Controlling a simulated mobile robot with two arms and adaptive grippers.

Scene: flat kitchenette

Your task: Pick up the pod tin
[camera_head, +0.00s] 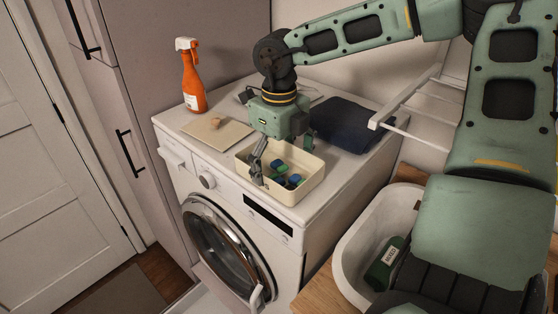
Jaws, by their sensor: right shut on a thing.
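The pod tin (292,198) is a cream, open-topped rectangular box near the front right of the washing machine's top. Several blue and green pods lie inside it. My right gripper (283,162) reaches down over the tin, with one finger at its front left side and the other near its back wall. It is shut on the tin; the exact contact points are partly hidden. I cannot tell whether the tin is clear of the machine top. My left gripper is not in view.
An orange spray bottle (192,82), a beige board (222,134) and a dark folded cloth (338,124) share the washing machine's top (180,121). A white drying rack (410,104) stands at right. A white basin (353,240) holds a green container (383,265).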

